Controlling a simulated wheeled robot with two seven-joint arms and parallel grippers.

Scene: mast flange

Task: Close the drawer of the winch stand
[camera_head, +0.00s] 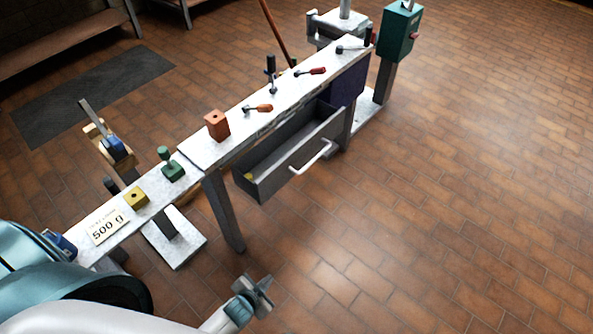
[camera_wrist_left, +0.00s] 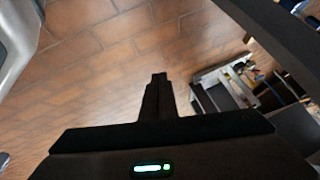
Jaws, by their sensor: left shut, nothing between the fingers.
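The winch stand is a long narrow bench with a pale worn top (camera_head: 292,92). Its grey drawer (camera_head: 292,165) is pulled out on the front side, with a white bar handle (camera_head: 311,157) on its face. A small yellow thing shows inside the drawer's near corner. My left gripper (camera_head: 262,287) is at the bottom of the head view, in front of the stand, apart from the drawer and nearer to me. It is shut and empty. In the left wrist view its closed fingers (camera_wrist_left: 159,80) point over the floor, with the stand and drawer (camera_wrist_left: 208,100) to the right. My right gripper is not in view.
A teal box on a post (camera_head: 398,35) stands at the far end. The tiled floor right of the drawer is clear.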

